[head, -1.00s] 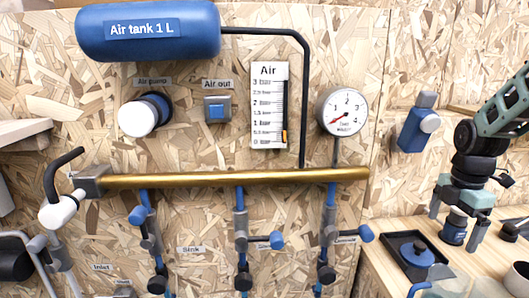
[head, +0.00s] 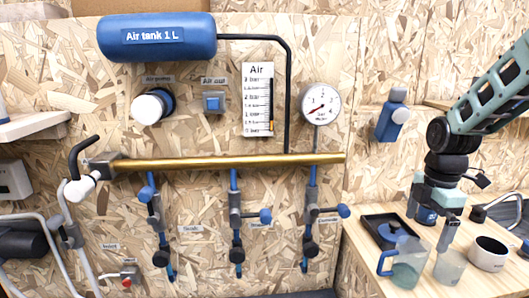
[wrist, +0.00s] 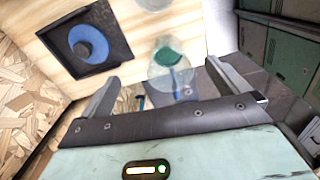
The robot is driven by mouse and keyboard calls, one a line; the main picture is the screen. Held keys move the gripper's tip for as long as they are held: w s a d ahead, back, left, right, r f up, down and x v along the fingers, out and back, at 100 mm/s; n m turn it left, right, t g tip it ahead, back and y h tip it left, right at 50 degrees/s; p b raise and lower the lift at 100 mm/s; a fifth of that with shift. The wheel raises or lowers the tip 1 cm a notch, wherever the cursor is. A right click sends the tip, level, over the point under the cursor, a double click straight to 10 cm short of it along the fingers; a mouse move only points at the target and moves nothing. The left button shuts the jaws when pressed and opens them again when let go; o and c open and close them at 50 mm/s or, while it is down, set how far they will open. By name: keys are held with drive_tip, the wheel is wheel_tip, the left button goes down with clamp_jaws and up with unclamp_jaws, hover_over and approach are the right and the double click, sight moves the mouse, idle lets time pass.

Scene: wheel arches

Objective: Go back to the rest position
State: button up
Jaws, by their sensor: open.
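My gripper (head: 434,222) is at the right in the head view, pointing down over the wooden table (head: 372,266). Its two fingers are spread apart. In the wrist view the open gripper (wrist: 163,76) shows no object clamped between its fingertips. A clear cup with green inside (wrist: 170,62) shows beyond the fingers there.
A black tray (head: 369,222) with a blue round part lies left of my gripper. The board carries a blue air tank (head: 157,37) and brass pipe (head: 230,162).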

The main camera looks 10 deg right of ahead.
drive_tip(key=s+a+m, duration=0.2)
drive_tip(key=a, duration=0.9)
drive_tip(key=s+a+r+m, duration=0.1)
drive_tip(key=s+a+m, duration=0.5)
drive_tip(key=s+a, duration=1.2)
drive_tip(key=shift+s+a+m, duration=0.4)
drive_tip(key=shift+a, duration=0.1)
